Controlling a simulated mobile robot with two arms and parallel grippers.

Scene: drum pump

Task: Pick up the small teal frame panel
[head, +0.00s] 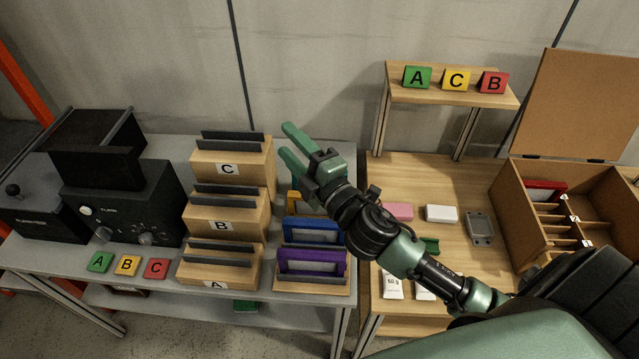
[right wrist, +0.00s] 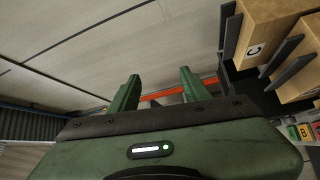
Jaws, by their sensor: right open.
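My right gripper (head: 288,142) is open and empty, raised above the back of the left table, right of the top wooden block marked C. In the right wrist view its two green fingers (right wrist: 158,88) stand apart with nothing between them. A purple frame panel (head: 311,255), a blue one (head: 313,225) and part of a yellow-orange one (head: 293,201) stand in a rack (head: 312,287) below my gripper. My right arm hides part of the area behind and beside them. My left gripper is not in view.
Stepped wooden blocks (head: 228,224) with dark slots stand left of the frames, beside black machines (head: 122,205). The right table holds a pink block (head: 398,211), a white block (head: 441,213), a grey device (head: 479,228) and an open divided box (head: 530,215). A raised shelf (head: 440,97) stands behind.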

